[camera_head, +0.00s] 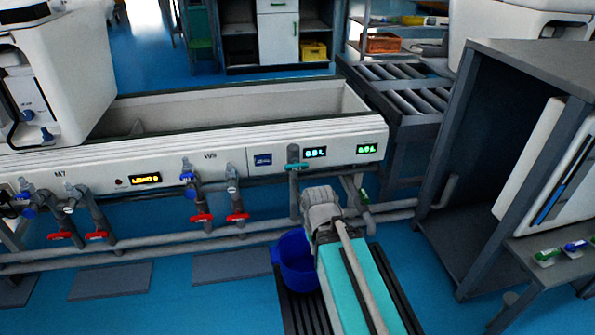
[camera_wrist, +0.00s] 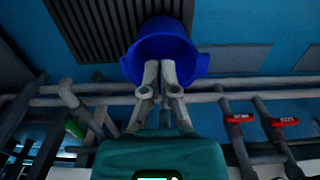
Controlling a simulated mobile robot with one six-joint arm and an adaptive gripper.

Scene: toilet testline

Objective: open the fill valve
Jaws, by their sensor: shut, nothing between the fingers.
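A green-handled valve (camera_head: 363,195) sits to the right.
The blue bucket (camera_head: 297,262) stands on a dark floor grate beside my arm. Valves with red handles (camera_head: 237,216) line the pipes to the left. A long horizontal pipe (camera_head: 130,254) runs low along the line. A dark frame cabinet (camera_head: 447,170) stands at right.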

